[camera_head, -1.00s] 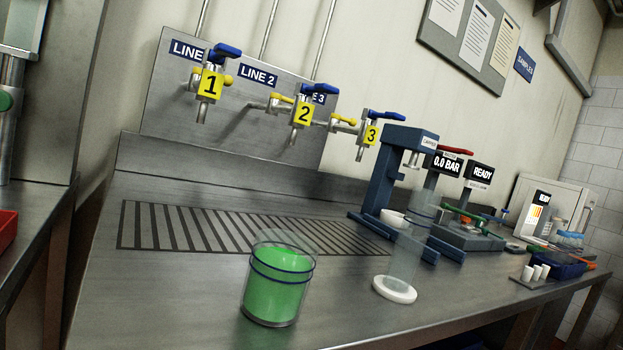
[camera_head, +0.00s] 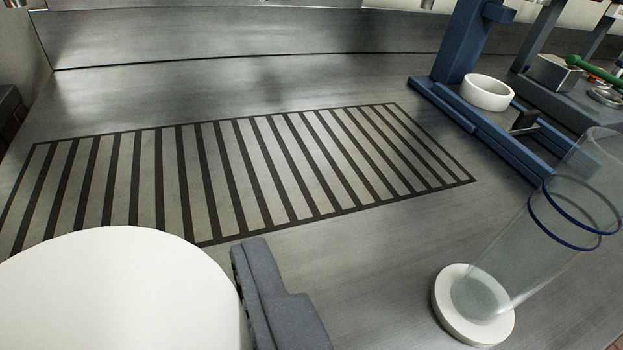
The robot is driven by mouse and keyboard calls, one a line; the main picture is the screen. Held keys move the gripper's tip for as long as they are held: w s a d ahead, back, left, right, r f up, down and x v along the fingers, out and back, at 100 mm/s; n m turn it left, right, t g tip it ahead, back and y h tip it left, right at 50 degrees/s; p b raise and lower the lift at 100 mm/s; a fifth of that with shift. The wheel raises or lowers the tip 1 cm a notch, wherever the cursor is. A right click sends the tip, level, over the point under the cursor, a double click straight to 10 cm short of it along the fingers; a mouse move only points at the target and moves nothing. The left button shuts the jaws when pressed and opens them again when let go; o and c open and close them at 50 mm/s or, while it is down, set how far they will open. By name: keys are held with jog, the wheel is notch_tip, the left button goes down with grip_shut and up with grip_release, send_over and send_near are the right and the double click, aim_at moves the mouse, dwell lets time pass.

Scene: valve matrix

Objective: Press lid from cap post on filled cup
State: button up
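A large white round lid (camera_head: 115,295) fills the lower left of the view, close to the camera and cut off by the frame. One blue-grey finger of my gripper (camera_head: 272,295) lies against the lid's right edge. The other finger is out of view, but the lid appears held. The cup with green filling does not show now; it is out of view or hidden by the lid.
A clear tube with blue rings (camera_head: 545,235) stands on a white round base (camera_head: 473,308) at right. A blue press stand (camera_head: 470,100) with a white ring (camera_head: 487,92) is behind it.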

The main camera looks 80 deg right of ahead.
jog(key=shift+s+d, duration=0.1)
jog(key=shift+d, duration=0.1)
jog(key=shift+f+b, duration=2.7)
jog(key=shift+f, duration=0.5)
jog(key=shift+a+f, duration=0.1)
jog(key=shift+f, duration=0.15)
jog(key=o, duration=1)
jog(key=p+v, duration=0.2)
jog(key=v, duration=1.1)
jog(key=shift+s+a+r, duration=0.1)
jog(key=shift+s+a, duration=0.1)
jog(key=shift+a, duration=0.1)
